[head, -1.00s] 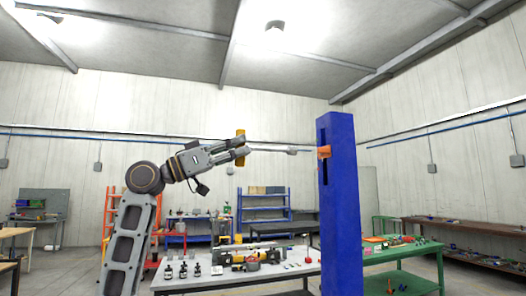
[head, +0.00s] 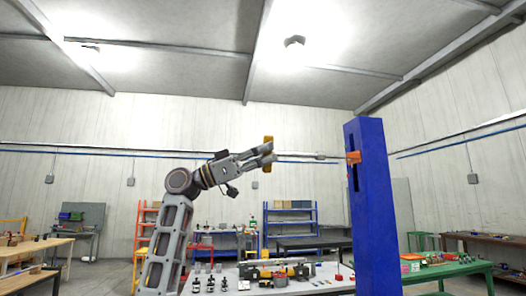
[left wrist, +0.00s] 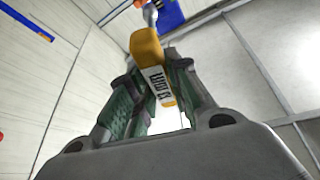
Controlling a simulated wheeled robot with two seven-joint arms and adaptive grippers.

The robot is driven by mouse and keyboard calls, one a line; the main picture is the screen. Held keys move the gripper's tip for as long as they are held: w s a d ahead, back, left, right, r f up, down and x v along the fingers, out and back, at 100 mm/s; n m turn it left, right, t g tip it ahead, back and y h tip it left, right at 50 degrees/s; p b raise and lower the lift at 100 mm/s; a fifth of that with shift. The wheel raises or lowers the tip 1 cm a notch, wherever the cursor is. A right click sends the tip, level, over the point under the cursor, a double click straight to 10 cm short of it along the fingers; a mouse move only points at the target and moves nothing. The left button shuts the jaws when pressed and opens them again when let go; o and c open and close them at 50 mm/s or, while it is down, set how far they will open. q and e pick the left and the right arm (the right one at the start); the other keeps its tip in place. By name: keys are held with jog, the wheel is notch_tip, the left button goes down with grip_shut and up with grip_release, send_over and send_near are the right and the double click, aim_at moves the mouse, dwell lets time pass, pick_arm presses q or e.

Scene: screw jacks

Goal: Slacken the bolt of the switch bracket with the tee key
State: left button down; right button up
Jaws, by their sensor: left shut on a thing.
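My left gripper (head: 268,154) is shut on the yellow handle (head: 268,140) of the tee key. The handle stands roughly upright between the fingers, and the key's thin grey shaft (head: 320,156) points right. The orange switch bracket (head: 353,157) sits in a slot of the blue column (head: 373,220). In the left wrist view, the fingers (left wrist: 155,95) clasp the yellow handle (left wrist: 147,48), which carries a white label. The shaft runs on towards orange and blue parts at the top edge. The bolt is too small to make out, and I cannot tell whether the key touches it. My right gripper is not in view.
A green table (head: 450,273) is right of the column. Shelves stand by the back wall. The air around the key and bracket looks clear.

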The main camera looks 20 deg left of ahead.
aim_at(296, 156)
pick_arm(q)
jog(key=shift+s+d+f+m, duration=0.1)
jog(key=shift+s+f+m, duration=0.05)
jog(key=shift+m, duration=0.35)
jog(key=shift+d, duration=0.1)
jog(key=w+d, duration=0.1)
jog(key=d, duration=0.1)
jog(key=w+d+p, duration=0.1)
jog(key=d, duration=0.1)
jog(key=w+d, duration=0.2)
jog(key=shift+p, duration=0.3)
jog(key=shift+a+m+g+p, duration=0.2)
jog(key=shift+m+g+p, duration=0.4)
jog(key=shift+m, duration=1)
jog(key=shift+m+g+p, duration=0.6)
jog(key=shift+m+p, duration=0.15)
jog(key=shift+m, duration=0.6)
jog(key=shift+m+g+p, duration=0.6)
jog(key=shift+m+p, duration=0.15)
jog(key=shift+m, duration=0.6)
jog(key=shift+m+g+y+p, duration=0.3)
jog(key=shift+m+p, duration=0.1)
jog(key=shift+m, duration=0.3)
jog(key=shift+w+d, duration=0.4)
jog(key=shift+d, duration=0.3)
